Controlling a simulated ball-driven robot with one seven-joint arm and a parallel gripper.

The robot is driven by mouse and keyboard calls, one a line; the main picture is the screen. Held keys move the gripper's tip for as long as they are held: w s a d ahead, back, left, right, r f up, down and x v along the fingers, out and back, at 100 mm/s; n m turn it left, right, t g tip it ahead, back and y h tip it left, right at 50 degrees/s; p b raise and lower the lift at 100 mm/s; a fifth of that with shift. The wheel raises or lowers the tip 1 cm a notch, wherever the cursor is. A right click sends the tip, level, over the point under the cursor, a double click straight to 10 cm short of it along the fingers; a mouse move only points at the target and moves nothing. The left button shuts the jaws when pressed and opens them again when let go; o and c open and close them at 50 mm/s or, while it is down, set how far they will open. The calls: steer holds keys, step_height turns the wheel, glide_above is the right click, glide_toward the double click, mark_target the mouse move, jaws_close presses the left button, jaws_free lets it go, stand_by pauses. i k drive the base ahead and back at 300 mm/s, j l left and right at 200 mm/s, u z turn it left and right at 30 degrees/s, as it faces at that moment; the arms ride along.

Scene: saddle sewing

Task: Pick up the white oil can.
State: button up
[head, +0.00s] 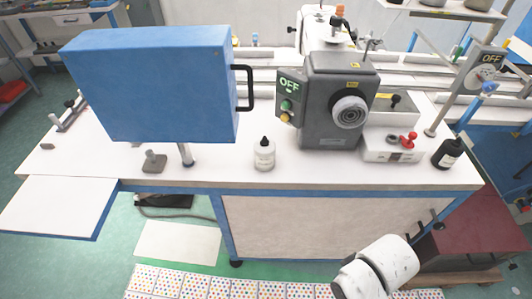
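The white oil can (264,157) is a small white bottle with a black pointed cap and a label. It stands upright near the front edge of the white workbench top (330,178), left of the grey machine. My white arm reaches in at the bottom right. At its end, the dark parts of my gripper (438,220) show small, in front of the bench's right front corner. It is well right of the can and apart from it. I cannot make out whether its fingers are open.
A big blue machine cover (155,85) with a black handle stands left of the can. The grey machine head (330,105) is to its right. A black bottle (447,153) and a white box with a red knob (393,145) stand further right.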

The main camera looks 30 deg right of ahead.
mark_target(264, 149)
steer(key=i+l+z, duration=0.25)
steer(key=z, duration=0.2)
steer(key=i+l+z, duration=0.3)
steer(key=z, duration=0.15)
steer(key=l, duration=0.1)
